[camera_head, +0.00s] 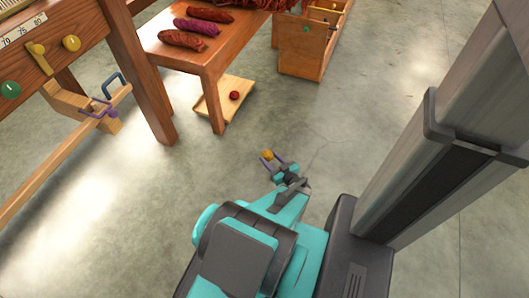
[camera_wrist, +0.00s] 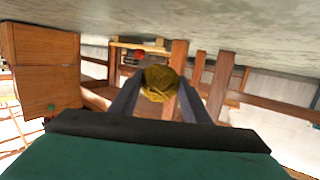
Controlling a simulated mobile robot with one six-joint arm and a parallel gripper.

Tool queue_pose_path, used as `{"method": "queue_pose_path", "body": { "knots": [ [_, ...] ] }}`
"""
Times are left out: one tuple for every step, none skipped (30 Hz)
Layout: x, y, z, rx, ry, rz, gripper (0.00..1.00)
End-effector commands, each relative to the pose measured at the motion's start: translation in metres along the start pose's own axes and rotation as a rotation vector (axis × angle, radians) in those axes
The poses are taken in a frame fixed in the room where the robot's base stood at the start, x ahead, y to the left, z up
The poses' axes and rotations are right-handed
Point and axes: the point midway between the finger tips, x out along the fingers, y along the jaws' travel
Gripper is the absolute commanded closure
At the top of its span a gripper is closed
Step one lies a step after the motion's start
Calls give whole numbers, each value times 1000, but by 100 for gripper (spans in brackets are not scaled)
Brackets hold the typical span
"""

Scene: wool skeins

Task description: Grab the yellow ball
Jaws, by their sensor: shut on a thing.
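The yellow ball (camera_head: 268,155) is small and round, and sits at the end of my arm. In the wrist view the yellow ball (camera_wrist: 161,83) lies between the two dark fingers of my gripper (camera_wrist: 158,92), with a finger at each side. My gripper (camera_head: 271,160) is shut on it and holds it over the concrete floor, in front of the wooden bench. The fingers hide part of the ball's sides.
A wooden bench (camera_head: 213,54) bears several red and purple skeins (camera_head: 196,27). A low wooden tray (camera_head: 208,103) with a dark red ball (camera_head: 234,95) lies beneath it. A wooden crate (camera_head: 303,64) stands behind, and a wooden frame (camera_head: 141,75) stands left. Floor around my gripper is clear.

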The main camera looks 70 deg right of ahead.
Motion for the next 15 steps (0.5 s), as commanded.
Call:
{"method": "queue_pose_path", "body": {
  "knots": [
    [-6,0,3,0,1,1,79],
    [-8,-1,4,-1,1,1,79],
    [-12,0,4,-1,1,1,79],
    [-14,0,5,-1,1,1,79],
    [-16,0,5,-1,1,0,79],
    [-18,0,5,0,1,0,79],
    [-19,0,5,0,1,0,79],
    [-20,0,6,0,0,0,79],
    [-21,0,6,-1,0,0,79],
    [-22,0,6,0,0,0,79],
    [-22,0,6,0,0,0,79],
    [-23,0,6,0,0,-1,79],
    [-23,0,6,0,0,-1,79],
    [-23,0,6,0,0,-1,79],
    [-23,0,5,0,0,-1,79]
  ]
}}
